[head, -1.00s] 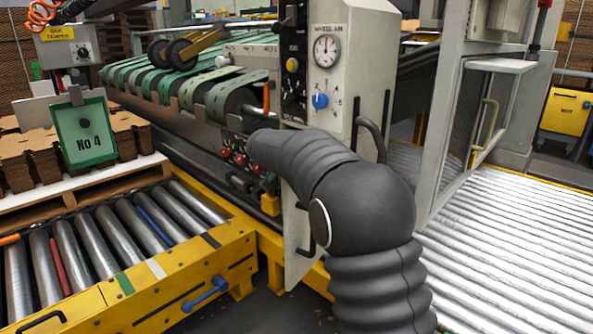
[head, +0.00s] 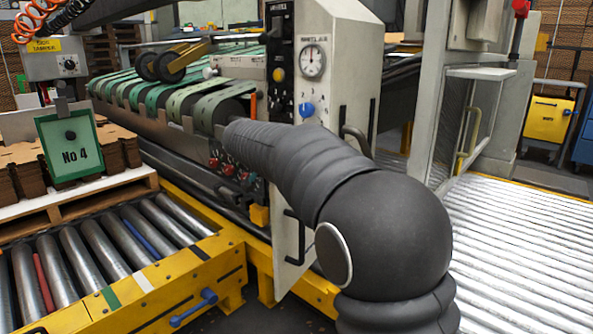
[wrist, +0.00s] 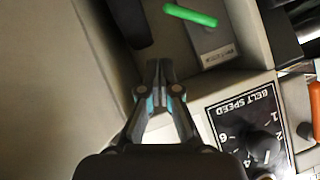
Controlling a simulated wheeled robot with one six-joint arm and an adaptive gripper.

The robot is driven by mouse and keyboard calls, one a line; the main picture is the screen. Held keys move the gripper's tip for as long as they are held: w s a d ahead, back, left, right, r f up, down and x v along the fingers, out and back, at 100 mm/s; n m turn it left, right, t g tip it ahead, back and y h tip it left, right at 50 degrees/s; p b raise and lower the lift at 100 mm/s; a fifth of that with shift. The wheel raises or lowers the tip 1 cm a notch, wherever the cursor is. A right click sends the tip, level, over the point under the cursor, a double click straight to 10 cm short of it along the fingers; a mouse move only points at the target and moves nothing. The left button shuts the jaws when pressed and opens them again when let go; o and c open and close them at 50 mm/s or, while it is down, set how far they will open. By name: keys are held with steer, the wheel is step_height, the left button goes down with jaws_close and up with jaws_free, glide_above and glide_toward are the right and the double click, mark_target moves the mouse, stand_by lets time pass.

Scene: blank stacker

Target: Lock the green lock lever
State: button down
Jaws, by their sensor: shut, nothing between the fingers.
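The green lock lever (wrist: 190,15) shows at the top of the wrist view, a bright green bar lying slightly slanted over a grey plate (wrist: 212,42) with a small label. My gripper (wrist: 158,68) is in the middle of the wrist view with its fingertips together and nothing between them. The fingertips are below and left of the lever in the picture, apart from it. In the head view my dark arm reaches toward the machine's front. My gripper and the green lever cannot be made out there.
In the wrist view a black belt speed dial panel (wrist: 245,125) lies right of the fingers, with an orange handle (wrist: 315,105) beyond. In the head view the machine's grey cabinet (head: 345,95) stands behind my arm, a roller conveyor (head: 100,240) at left, a ribbed metal bed (head: 520,240) at right.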

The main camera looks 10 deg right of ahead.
steer(key=shift+s+d+v, duration=0.1)
steer(key=shift+s+v, duration=0.05)
steer(key=shift+v, duration=0.85)
steer(key=shift+s+d+v, duration=0.1)
steer(key=shift+v, duration=0.95)
